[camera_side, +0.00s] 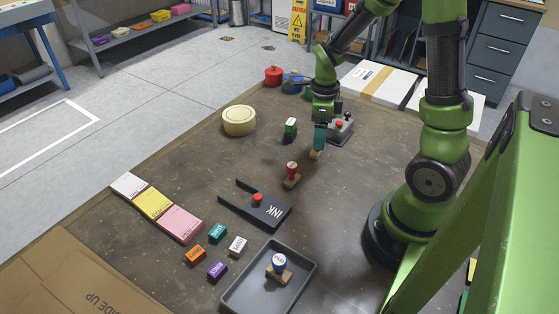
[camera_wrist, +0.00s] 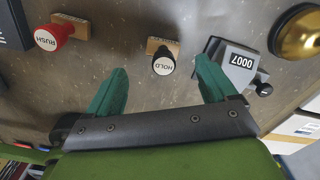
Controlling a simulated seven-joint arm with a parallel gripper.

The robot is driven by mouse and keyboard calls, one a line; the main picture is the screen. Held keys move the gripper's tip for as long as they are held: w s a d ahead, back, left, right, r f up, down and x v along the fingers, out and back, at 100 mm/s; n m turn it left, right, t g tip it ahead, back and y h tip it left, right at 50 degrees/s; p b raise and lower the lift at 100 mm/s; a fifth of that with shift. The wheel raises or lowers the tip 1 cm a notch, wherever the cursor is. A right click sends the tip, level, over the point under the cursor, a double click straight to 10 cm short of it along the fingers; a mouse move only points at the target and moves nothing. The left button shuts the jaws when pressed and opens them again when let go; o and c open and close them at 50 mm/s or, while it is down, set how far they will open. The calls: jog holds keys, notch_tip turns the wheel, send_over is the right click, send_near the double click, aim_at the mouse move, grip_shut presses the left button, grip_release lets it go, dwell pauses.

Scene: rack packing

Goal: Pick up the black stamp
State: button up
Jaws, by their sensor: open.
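The black stamp (camera_wrist: 163,62) has a white top reading HOLD and a wooden base. In the wrist view it stands upright just ahead of and between the fingertips, with clear space on both sides. My gripper (camera_side: 319,149) has green fingers, spread open, pointing down with nothing held. In the side view the fingers hide most of the stamp; only its wooden base (camera_side: 315,155) shows below them.
A red stamp reading RUSH (camera_wrist: 54,36) stands to the left. A grey numbering device (camera_wrist: 236,62) is close on the right, with a brass bell (camera_wrist: 300,32) beyond.

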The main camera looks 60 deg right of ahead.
jog(key=shift+w+d+f, duration=0.1)
jog(key=shift+f, duration=1.25)
jog(key=shift+w+d+f, duration=0.1)
jog(key=shift+f, duration=1.25)
jog(key=shift+c, duration=0.5)
jog(key=c, duration=1)
